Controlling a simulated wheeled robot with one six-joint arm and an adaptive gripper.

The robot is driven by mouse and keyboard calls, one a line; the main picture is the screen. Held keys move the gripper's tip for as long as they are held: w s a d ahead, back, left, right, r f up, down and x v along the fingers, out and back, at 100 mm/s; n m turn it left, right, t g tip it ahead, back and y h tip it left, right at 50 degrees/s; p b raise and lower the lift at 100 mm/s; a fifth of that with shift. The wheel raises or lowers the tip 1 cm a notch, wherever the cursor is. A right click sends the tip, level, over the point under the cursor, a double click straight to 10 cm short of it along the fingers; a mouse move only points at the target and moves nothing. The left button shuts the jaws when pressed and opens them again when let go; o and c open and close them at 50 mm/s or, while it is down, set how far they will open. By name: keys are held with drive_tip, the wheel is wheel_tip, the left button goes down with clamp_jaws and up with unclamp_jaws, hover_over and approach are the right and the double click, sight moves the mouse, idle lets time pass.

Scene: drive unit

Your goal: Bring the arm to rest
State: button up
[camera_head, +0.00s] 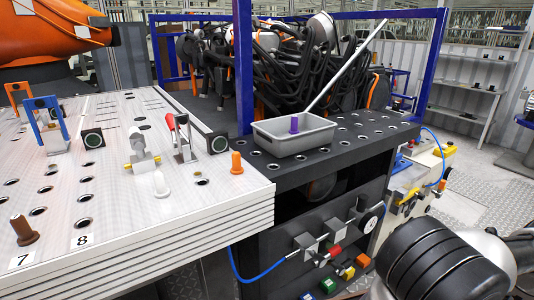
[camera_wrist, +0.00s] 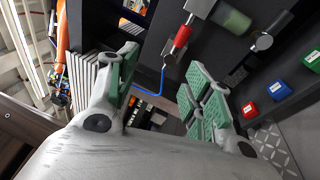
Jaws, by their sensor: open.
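My gripper (camera_wrist: 163,92) shows in the wrist view with its two green-padded fingers spread apart. Nothing is between the fingers. Past them are the dark front of the workstation, a blue hose (camera_wrist: 162,78) and a red-handled valve (camera_wrist: 181,37). In the head view, part of my arm (camera_head: 440,262), black and silver, is at the lower right. The fingers are not visible in that view.
A white perforated table (camera_head: 120,215) with pegs and clamps fills the left. A grey bin (camera_head: 293,136) holding a purple peg (camera_head: 294,124) stands on a black perforated top (camera_head: 368,133). Valves (camera_head: 335,249) and coloured blocks project from the front below. Open floor (camera_head: 492,195) lies to the right.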

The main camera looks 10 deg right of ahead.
drive_tip(key=w+a+r+n+g, duration=0.1)
drive_tip(key=w+r+n+g, duration=0.2)
drive_tip(key=r+n+g, duration=0.45)
drive_tip(key=w+a+r+n+g+y, duration=0.1)
drive_tip(key=w+r+n+g, duration=0.25)
drive_tip(key=r+n, duration=0.65)
drive_tip(key=w+a+r+n+g, duration=0.1)
drive_tip(key=w+r+n+g, duration=0.35)
drive_tip(key=r, duration=0.75)
drive_tip(key=s+a+r+n+h, duration=0.3)
drive_tip(key=a+r+n, duration=0.1)
drive_tip(key=r+n, duration=0.3)
drive_tip(key=s+a+r+n+t+h, duration=0.1)
drive_tip(key=s+a+r+n+h, duration=0.3)
drive_tip(key=r+n, duration=0.3)
drive_tip(key=s+a+r+n+t+h, duration=0.1)
drive_tip(key=s+a+r+n+h, duration=0.2)
drive_tip(key=r+n, duration=0.4)
drive_tip(key=shift+s+a+r+n+h, duration=0.15)
drive_tip(key=shift+a+r+n+h, duration=0.2)
drive_tip(key=shift+a+n+h, duration=0.65)
drive_tip(key=shift+a+n+y, duration=0.1)
drive_tip(key=shift+n+y, duration=0.2)
drive_tip(key=shift+n, duration=0.2)
drive_tip(key=shift+c, duration=0.4)
